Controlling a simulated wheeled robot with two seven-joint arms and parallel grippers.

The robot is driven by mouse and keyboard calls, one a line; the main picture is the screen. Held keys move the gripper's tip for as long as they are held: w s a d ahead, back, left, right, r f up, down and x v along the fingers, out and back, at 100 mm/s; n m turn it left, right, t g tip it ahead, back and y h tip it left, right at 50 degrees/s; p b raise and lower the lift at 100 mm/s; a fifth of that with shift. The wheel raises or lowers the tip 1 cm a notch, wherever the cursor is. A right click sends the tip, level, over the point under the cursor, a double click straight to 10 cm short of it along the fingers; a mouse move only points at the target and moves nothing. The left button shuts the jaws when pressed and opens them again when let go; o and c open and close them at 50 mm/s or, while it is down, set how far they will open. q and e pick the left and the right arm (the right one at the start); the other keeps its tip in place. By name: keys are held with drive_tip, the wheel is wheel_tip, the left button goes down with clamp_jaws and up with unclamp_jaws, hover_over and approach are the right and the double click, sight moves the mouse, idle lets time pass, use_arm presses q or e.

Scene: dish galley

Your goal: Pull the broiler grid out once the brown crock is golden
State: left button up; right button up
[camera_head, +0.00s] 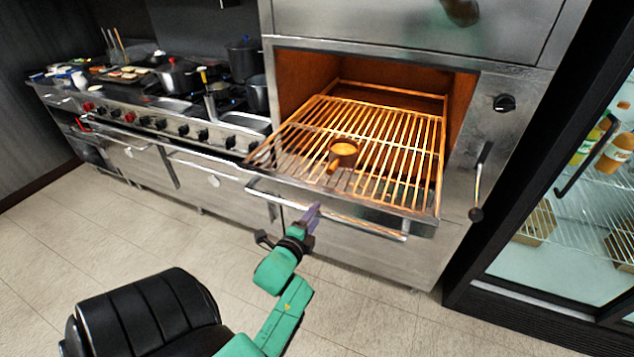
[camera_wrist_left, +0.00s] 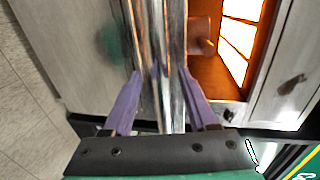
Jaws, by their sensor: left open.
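The broiler grid (camera_head: 395,140) lies in the glowing broiler opening, its front part sticking out past the steel front. The brown crock (camera_head: 343,158) stands upright on the grid, left of its middle; its top looks orange-gold, though the orange light tints everything. A steel handle bar (camera_head: 362,224) runs along the front below the grid. My left gripper (camera_head: 314,212) is at this bar. In the left wrist view its purple fingers (camera_wrist_left: 162,95) are open, one on each side of the bar (camera_wrist_left: 174,55); contact cannot be told. My right gripper is out of view.
A range with pots (camera_head: 176,76) and red and black knobs stands at left. A lever (camera_head: 480,182) and a black knob (camera_head: 504,103) sit right of the opening. A glass-door fridge (camera_head: 560,230) stands at far right. The tiled floor (camera_head: 130,225) in front is clear.

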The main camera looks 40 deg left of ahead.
use_arm(q)
drive_tip(key=v, duration=0.5)
drive_tip(key=shift+b, duration=0.35)
drive_tip(key=s+d+f+n+g+h, duration=0.2)
drive_tip(key=d+f, duration=0.2)
drive_tip(key=f, duration=0.6)
drive_tip(key=s+d+f+n+g+h, duration=0.1)
drive_tip(key=s+d+f+n+g, duration=0.15)
drive_tip(key=f, duration=0.75)
drive_tip(key=s+d+f+n+g+h, duration=0.15)
drive_tip(key=d+f, duration=0.25)
drive_tip(key=f, duration=0.6)
drive_tip(key=s+f+n+g, duration=0.3)
drive_tip(key=s+f, duration=0.4)
drive_tip(key=s, duration=0.4)
drive_tip(key=s+f+n+g, duration=0.2)
drive_tip(key=s+f+g, duration=0.3)
drive_tip(key=s+f, duration=0.3)
drive_tip(key=s+b, duration=0.1)
drive_tip(key=s, duration=0.3)
drive_tip(key=shift+a+f+n+h, duration=0.2)
drive_tip(key=shift+a+n+h, duration=0.05)
drive_tip(key=shift+n+h, duration=0.15)
